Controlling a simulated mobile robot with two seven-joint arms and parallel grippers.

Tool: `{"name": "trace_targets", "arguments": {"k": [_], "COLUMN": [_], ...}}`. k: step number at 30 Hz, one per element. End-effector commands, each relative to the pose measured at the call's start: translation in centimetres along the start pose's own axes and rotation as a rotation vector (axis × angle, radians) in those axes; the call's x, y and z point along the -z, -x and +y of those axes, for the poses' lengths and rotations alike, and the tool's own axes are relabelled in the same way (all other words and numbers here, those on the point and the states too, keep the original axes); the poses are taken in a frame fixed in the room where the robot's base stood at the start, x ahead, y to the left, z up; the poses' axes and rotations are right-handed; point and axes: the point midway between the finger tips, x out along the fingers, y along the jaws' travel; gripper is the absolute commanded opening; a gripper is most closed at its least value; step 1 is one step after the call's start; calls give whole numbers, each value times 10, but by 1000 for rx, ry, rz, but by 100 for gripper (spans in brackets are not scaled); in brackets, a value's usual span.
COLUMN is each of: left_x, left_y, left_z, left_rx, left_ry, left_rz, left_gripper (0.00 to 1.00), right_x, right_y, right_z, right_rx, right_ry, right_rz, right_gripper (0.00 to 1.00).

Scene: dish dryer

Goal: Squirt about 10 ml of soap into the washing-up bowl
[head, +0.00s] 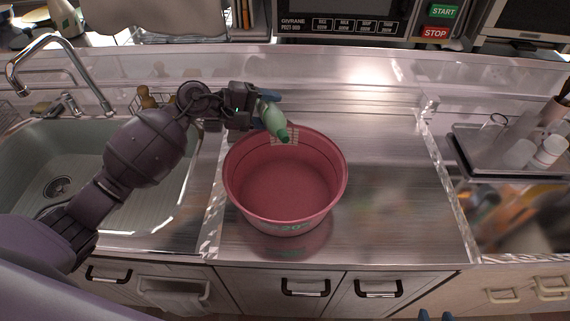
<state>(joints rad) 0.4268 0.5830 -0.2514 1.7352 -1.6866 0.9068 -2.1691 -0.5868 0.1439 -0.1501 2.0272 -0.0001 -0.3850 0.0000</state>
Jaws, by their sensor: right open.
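A green soap bottle (273,117) is held in my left gripper (268,111), whose blue fingers are around it. The bottle is tilted with its dark green nozzle pointing down, over the back part of the washing-up bowl (333,190). The bowl is round and pinkish red, and stands upright on the steel counter. No soap stream or pool shows in it. Only the blue fingertips of my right gripper (435,316) show at the bottom edge, apart and empty, well in front of the counter.
A steel sink (150,213) with a tap (40,40) is at the left. A grey tray (470,150) with white cups is at the right. A microwave (340,22) stands behind. Clear ridges border the counter section. The counter right of the bowl is free.

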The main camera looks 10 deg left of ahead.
Motion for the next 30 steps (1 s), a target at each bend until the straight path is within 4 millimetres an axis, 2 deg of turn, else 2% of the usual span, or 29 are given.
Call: {"name": "trace_targets", "arguments": {"k": [30], "left_x": [1], "left_y": [1], "left_z": [2], "left_rx": [-1], "left_ry": [-57], "left_rz": [22], "left_gripper": [29], "right_x": [-3], "right_y": [-4], "right_z": [0], "right_rx": [2], "right_ry": [4], "right_rz": [-3], "right_gripper": [43]}}
